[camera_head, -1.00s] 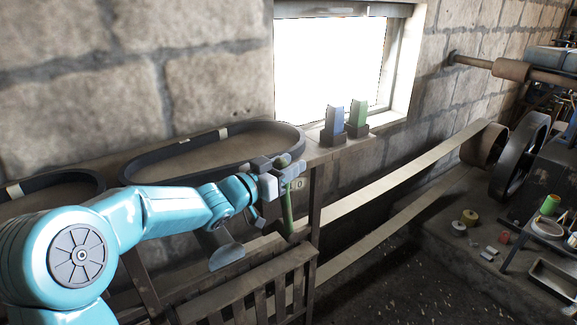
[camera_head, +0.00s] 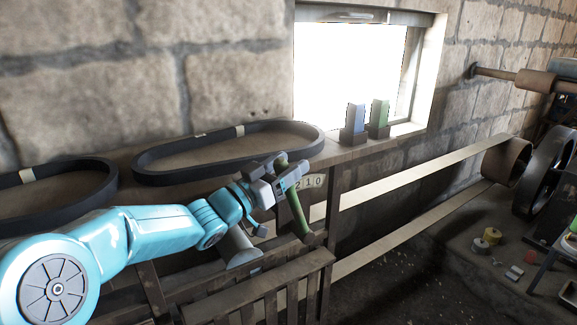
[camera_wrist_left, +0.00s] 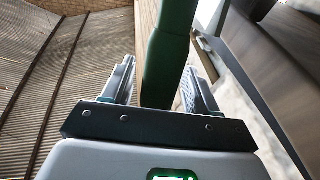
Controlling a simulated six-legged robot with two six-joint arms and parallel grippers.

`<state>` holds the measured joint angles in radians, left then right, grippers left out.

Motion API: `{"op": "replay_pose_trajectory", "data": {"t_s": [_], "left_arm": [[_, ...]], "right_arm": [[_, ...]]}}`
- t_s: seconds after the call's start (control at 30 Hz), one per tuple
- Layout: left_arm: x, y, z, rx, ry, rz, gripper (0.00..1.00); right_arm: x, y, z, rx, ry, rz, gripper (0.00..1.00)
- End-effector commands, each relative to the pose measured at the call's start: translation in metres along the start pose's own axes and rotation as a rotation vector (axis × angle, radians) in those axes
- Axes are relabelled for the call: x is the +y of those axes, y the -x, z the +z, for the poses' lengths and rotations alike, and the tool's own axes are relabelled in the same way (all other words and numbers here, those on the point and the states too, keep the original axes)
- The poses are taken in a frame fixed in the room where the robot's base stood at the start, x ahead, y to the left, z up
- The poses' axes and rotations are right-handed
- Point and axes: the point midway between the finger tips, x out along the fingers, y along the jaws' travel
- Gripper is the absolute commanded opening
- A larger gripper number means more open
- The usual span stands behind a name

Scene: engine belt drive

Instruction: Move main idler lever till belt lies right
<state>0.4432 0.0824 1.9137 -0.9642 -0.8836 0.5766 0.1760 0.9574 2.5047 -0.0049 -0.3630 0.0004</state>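In the left wrist view the green lever (camera_wrist_left: 168,60) stands between the two fingers (camera_wrist_left: 160,88). The fingers are apart, with a narrow gap beside the lever at left; contact at right is unclear. The pale belt (camera_head: 420,178) runs in two strands from the brown drum (camera_head: 507,162) at right to behind the wooden frame. My right gripper is not in view.
A slatted wooden guard (camera_head: 262,290) stands below. A black spare belt (camera_head: 160,178) lies on the shelf. Blue (camera_head: 355,118) and green (camera_head: 379,113) blocks stand on the sill.

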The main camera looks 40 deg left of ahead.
Motion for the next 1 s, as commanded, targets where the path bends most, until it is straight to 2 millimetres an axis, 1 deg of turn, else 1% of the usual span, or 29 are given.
{"op": "replay_pose_trajectory", "data": {"t_s": [0.23,0.37,0.47,0.7,0.8,0.9,1.0], "left_arm": [[0.0,0.002,-0.001,0.002,-0.001,0.001,0.59],[-0.001,0.017,-0.001,0.003,-0.003,-0.002,0.59],[-0.001,0.04,0.0,0.002,-0.003,-0.004,0.59],[-0.002,0.105,0.0,0.001,-0.003,-0.007,0.59],[-0.002,0.128,0.0,0.001,-0.004,-0.006,0.59],[-0.001,0.146,0.0,0.002,-0.004,-0.004,0.59],[-0.001,0.157,0.0,0.001,-0.001,-0.003,0.59]], "right_arm": [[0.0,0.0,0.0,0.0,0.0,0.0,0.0],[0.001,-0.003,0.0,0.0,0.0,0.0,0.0],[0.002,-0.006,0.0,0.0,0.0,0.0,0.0],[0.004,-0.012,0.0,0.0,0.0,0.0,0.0],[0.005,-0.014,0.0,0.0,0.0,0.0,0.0],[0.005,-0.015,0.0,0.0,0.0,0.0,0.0],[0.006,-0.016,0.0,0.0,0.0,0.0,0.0]]}}
